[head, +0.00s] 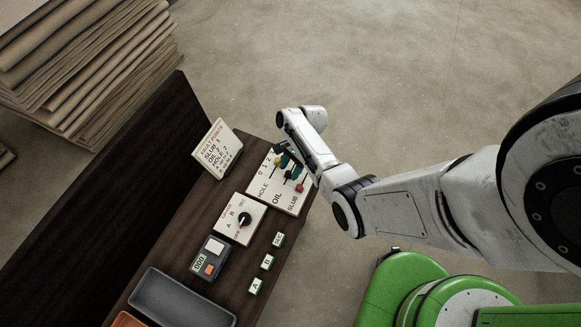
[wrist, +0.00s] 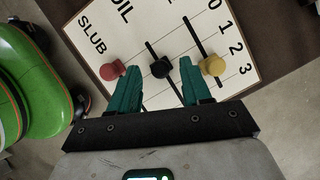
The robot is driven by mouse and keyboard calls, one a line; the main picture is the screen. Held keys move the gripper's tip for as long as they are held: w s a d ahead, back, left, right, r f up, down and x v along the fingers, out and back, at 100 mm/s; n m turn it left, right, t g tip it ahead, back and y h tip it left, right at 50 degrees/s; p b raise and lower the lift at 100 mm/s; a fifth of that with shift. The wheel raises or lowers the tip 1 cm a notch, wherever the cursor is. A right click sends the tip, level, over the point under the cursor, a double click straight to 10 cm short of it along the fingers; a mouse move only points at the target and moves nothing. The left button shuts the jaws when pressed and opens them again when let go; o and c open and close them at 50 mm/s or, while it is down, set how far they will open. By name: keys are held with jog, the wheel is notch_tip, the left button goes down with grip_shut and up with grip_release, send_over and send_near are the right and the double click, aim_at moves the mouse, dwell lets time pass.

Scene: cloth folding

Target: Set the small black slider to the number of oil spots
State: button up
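The small black slider knob (wrist: 161,67) sits in the OIL slot of a cream panel (wrist: 155,20), between a red knob (wrist: 112,70) in the SLUB slot and a yellow knob (wrist: 212,65). A scale of 0 to 3 runs down the panel's right side; the black knob appears near the 2 row, but the angle makes this uncertain. My gripper (wrist: 157,75) is open, its green fingers on either side of the black knob; I cannot tell whether they touch it. In the head view my gripper (head: 288,159) is over the panel and partly hides the slots.
A card headed FAULT POINTS (head: 216,149) stands behind the panel. A dial box (head: 239,219), a counter box (head: 208,259), small lettered blocks (head: 267,262) and a grey tray (head: 181,299) share the dark table. A brown sheet stack (head: 85,65) stands beyond. No oil spots are visible.

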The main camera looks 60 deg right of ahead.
jog(key=shift+r, duration=0.15)
jog(key=p+v, duration=0.2)
jog(key=v, duration=0.8)
jog(key=shift+d+r, duration=0.15)
jog(key=shift+r, duration=0.1)
